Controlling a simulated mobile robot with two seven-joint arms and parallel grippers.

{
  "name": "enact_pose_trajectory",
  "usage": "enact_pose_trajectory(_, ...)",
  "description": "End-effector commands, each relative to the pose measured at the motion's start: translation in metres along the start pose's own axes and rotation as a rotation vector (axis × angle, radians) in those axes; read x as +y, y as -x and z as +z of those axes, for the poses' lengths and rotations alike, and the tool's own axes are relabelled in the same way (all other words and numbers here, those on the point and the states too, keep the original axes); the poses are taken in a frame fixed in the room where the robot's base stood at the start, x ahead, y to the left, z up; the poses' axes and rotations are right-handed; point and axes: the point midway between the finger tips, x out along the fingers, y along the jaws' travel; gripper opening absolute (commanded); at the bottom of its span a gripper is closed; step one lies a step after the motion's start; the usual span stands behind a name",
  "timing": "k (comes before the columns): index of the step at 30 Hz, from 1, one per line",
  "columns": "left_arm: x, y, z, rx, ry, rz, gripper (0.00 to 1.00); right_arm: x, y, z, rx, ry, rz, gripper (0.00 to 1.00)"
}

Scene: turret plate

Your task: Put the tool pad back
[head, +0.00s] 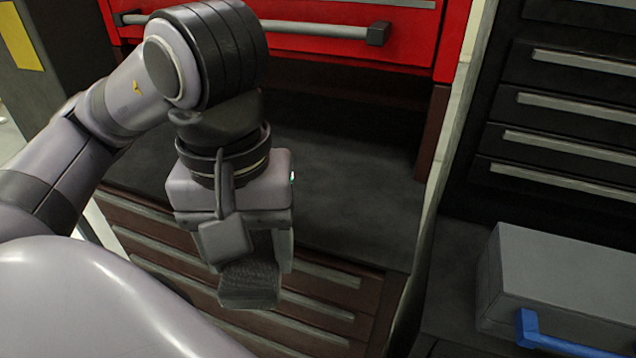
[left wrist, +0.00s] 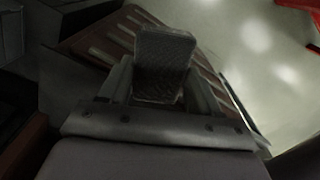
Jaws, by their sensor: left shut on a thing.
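The tool pad (head: 249,284) looks like a small dark, textured block. It sits between the fingers of my left gripper (head: 252,262), which is shut on it. In the head view the gripper points down, in front of the brown drawer fronts and near the front edge of the dark grey shelf (head: 360,195). The pad also shows in the left wrist view (left wrist: 165,62), upright between the two fingers, with its lower part partly hidden by them. My right gripper is in neither view.
A red drawer (head: 330,42) with a grey bar handle overhangs the shelf. Brown drawers (head: 335,300) lie below it. At right stand a black drawer cabinet (head: 570,110) and a grey box (head: 565,265) with a blue handle (head: 565,340). The visible shelf top is bare.

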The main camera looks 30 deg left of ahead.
Motion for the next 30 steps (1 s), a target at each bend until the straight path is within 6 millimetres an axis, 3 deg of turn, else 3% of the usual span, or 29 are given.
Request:
enact_pose_trajectory(3, 0.004, 0.009, -0.007, -0.008, 0.002, -0.003, 0.34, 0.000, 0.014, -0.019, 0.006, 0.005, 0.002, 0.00)
enact_pose_trajectory(11, 0.008, 0.006, -0.024, -0.001, -0.001, -0.011, 0.34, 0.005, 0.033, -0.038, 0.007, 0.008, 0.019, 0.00)
enact_pose_trajectory(18, 0.031, 0.002, -0.078, 0.002, 0.003, -0.007, 0.34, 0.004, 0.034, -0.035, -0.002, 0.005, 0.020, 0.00)
enact_pose_trajectory(30, 0.061, 0.002, -0.148, 0.004, -0.001, -0.004, 0.34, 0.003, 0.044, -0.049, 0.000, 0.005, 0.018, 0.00)
